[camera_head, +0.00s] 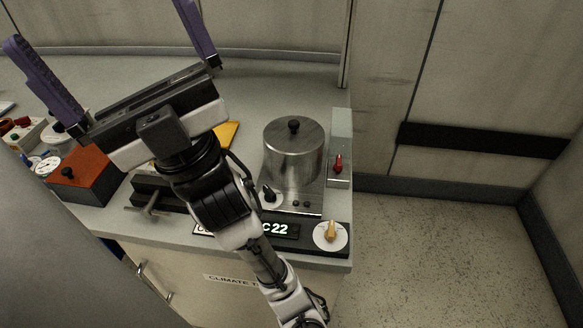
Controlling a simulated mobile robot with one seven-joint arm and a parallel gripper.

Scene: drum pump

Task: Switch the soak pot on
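A steel pot (293,155) with a black-knobbed lid stands on the counter right of my arm; it looks like the soak pot, though I see no name on it. A black knob on a white dial (269,196) is at its lower left front, partly beside my arm. Small dark buttons (300,204) show on its base. A red lever (338,163) is on a grey box right of the pot. My gripper (97,24) is wide open and empty, its purple fingers far apart, up and left of the pot.
A panel with a lit display (281,230) reading "C 22" and a tan knob (331,232) is at the counter's front edge. A red-brown box (86,174), gauges (46,165) and a dark clamp-like fixture (158,193) are at left. Floor at right is clear.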

